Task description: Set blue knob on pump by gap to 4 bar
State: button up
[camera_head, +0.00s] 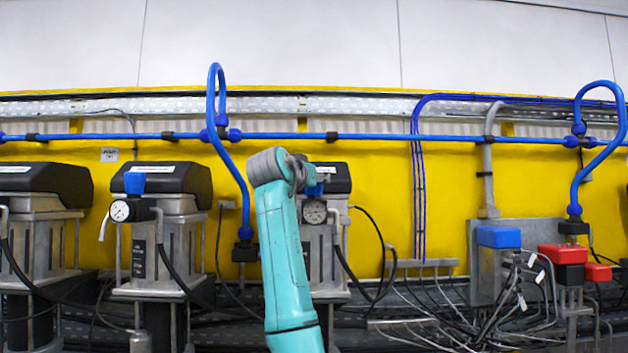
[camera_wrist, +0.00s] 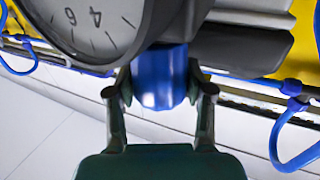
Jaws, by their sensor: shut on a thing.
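The blue knob (camera_wrist: 160,80) sits beside the pressure gauge (camera_wrist: 85,22) on the pump. In the wrist view my gripper (camera_wrist: 160,88) has one finger on each side of the knob and is shut on it. The gauge is cut off at the top left and appears upside down, with the figures 4 and 6 showing; I see no needle there. In the head view the pump (camera_head: 338,178) stands left of the open stretch of yellow wall. Its gauge (camera_head: 314,212) is too small to read. The knob (camera_head: 315,188) shows there partly, behind my arm's end.
Two similar pumps stand to the left, the nearer one with its own blue knob (camera_head: 134,183) and gauge (camera_head: 120,211). A looped blue hose (camera_head: 228,165) hangs just left of my arm. A grey box (camera_head: 497,265) and red units (camera_head: 562,254) stand at right, among cables.

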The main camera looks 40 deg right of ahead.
jog(key=m+g+h, duration=0.1)
jog(key=m+g, duration=0.1)
jog(key=g, duration=0.1)
jog(key=m+g+h, duration=0.1)
jog(key=m+g, duration=0.1)
jog(key=g, duration=0.1)
jog(key=shift+h, duration=0.3)
jog(key=shift+m+g, duration=0.8)
jog(key=shift+g, duration=0.3)
jog(key=shift+f+m+g, duration=0.1)
jog(key=shift+m+g, duration=0.6)
jog(key=shift+g, duration=0.4)
jog(key=o, duration=1.2)
jog(key=shift+c, duration=0.2)
jog(key=a, duration=1.2)
jog(key=shift+w, duration=0.2)
